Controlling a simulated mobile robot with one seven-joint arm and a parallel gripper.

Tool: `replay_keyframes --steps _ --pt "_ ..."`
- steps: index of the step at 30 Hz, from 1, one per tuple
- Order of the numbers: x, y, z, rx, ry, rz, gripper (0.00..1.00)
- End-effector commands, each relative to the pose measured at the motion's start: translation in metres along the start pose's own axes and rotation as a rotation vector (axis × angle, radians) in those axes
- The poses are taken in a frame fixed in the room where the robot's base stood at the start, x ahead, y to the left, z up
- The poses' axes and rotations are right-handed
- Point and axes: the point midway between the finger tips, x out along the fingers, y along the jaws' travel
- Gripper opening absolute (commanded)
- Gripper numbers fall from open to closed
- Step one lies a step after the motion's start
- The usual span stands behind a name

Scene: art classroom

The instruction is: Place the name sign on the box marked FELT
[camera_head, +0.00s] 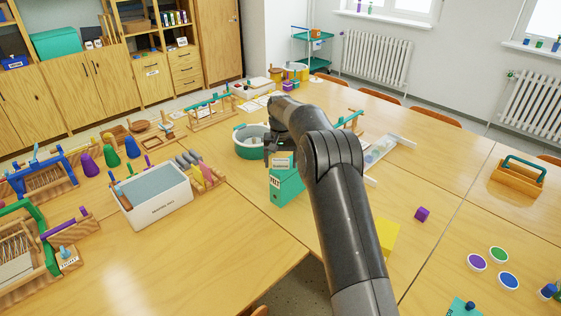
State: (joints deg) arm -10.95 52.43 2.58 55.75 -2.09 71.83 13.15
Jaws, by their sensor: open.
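A small pale card with lines of writing, likely the name sign (282,161), stands upright at the top of a teal box (286,188). The box carries a small label too small to read, so I cannot tell if it says FELT. My gripper (272,156) is just behind and left of the card, at the end of my dark arm. It is open; its fingertips are partly hidden. I cannot tell whether it touches the card. My arm hides the area right of the box.
A teal round basin (250,141) stands close behind my gripper. A white bin (157,206) with liquid-like grey contents is at left. The table between bin and teal box is clear.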

Motion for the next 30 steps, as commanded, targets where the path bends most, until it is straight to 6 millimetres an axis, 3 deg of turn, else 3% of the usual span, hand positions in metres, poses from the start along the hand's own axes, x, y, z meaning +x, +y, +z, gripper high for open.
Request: replay_keyframes --steps 7,21,30 --pt "-0.011 0.0 0.0 0.0 0.001 0.0 0.77" --pt "-0.103 0.0 0.0 0.0 0.003 0.0 0.77" --pt "-0.123 0.0 0.0 0.0 0.0 0.0 0.77"
